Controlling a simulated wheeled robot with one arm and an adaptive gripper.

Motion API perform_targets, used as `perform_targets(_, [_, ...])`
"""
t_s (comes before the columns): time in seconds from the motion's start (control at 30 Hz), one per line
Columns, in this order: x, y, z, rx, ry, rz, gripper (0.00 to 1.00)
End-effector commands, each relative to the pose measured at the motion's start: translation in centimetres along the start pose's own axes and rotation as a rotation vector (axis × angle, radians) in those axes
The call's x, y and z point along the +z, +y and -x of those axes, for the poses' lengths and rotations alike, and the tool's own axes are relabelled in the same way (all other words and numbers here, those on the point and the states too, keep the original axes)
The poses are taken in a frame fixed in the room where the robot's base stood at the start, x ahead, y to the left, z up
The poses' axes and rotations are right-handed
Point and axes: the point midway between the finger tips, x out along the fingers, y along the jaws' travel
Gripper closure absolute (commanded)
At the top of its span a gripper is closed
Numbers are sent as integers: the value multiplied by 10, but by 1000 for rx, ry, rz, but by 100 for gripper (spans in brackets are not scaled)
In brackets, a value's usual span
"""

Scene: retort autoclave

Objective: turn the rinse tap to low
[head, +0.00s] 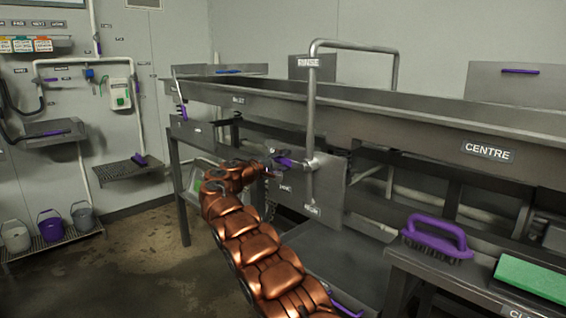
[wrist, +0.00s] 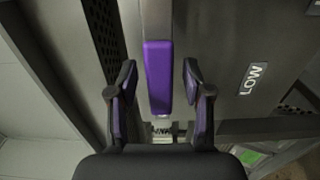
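The rinse tap is a grey upright pipe (head: 311,110) with a bent spout, beside a RINSE sign (head: 308,63). Its purple lever (head: 285,161) points left from the pivot on a grey plate (head: 325,185). In the wrist view, the purple lever (wrist: 158,78) lies lengthwise between my fingers. A LOW label (wrist: 252,78) is to the right of the lever, apart from it. My gripper (wrist: 159,72) is open, with a finger on each side of the lever and visible gaps. In the head view my gripper (head: 268,169) is at the lever's left end, its fingers small and partly hidden.
A long trough (head: 420,118) marked CENTRE runs behind the tap. A purple brush (head: 437,238) and a green block (head: 532,277) lie on the right-hand bench. Several buckets (head: 50,226) stand at far left. The floor at left is clear.

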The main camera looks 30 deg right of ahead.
Motion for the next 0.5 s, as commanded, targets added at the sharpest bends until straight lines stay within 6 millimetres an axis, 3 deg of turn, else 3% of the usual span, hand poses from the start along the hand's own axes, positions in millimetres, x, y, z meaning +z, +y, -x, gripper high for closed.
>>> perform_targets(0.03, [0,0,0,0,0,0,54])
perform_targets(0.5, [0,0,0,-1,0,0,100])
